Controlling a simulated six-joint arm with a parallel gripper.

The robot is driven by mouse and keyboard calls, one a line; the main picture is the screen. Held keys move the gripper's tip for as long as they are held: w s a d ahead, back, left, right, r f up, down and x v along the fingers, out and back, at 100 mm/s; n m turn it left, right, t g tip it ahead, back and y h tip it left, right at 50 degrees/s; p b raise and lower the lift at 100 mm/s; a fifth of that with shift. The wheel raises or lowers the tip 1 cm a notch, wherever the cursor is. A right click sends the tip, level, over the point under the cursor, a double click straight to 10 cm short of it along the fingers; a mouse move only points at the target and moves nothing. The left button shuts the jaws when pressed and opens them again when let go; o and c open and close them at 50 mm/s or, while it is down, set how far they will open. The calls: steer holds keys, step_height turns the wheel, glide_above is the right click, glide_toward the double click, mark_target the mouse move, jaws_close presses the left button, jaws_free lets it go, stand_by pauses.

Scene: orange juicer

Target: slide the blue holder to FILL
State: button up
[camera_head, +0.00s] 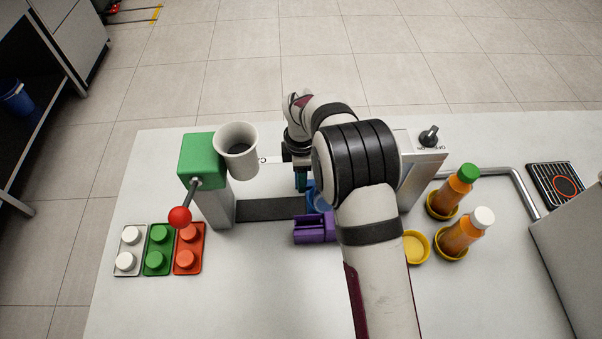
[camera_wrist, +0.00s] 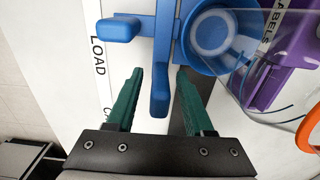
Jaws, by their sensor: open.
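The blue holder (camera_wrist: 160,98) shows in the wrist view with a round ring at its right, a stub to the left and a bar pointing down. My gripper (camera_wrist: 160,75) is open, with one green finger on each side of that bar. Contact with the bar cannot be told. In the head view the blue holder (camera_head: 319,199) is mostly hidden behind my arm, at the right part of the dark track (camera_head: 265,210), and my gripper (camera_head: 301,182) is above its left side. The word LOAD (camera_wrist: 97,55) is printed left of the holder. I cannot see the word FILL.
A purple holder (camera_head: 312,230) stands just in front of the blue one. A green-topped machine (camera_head: 200,155) with a red-knobbed lever and a white cup (camera_head: 237,150) stands at the track's left end. Two bottles (camera_head: 463,234) in yellow holders stand at the right.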

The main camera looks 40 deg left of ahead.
jaws_close()
stand_by(1.3)
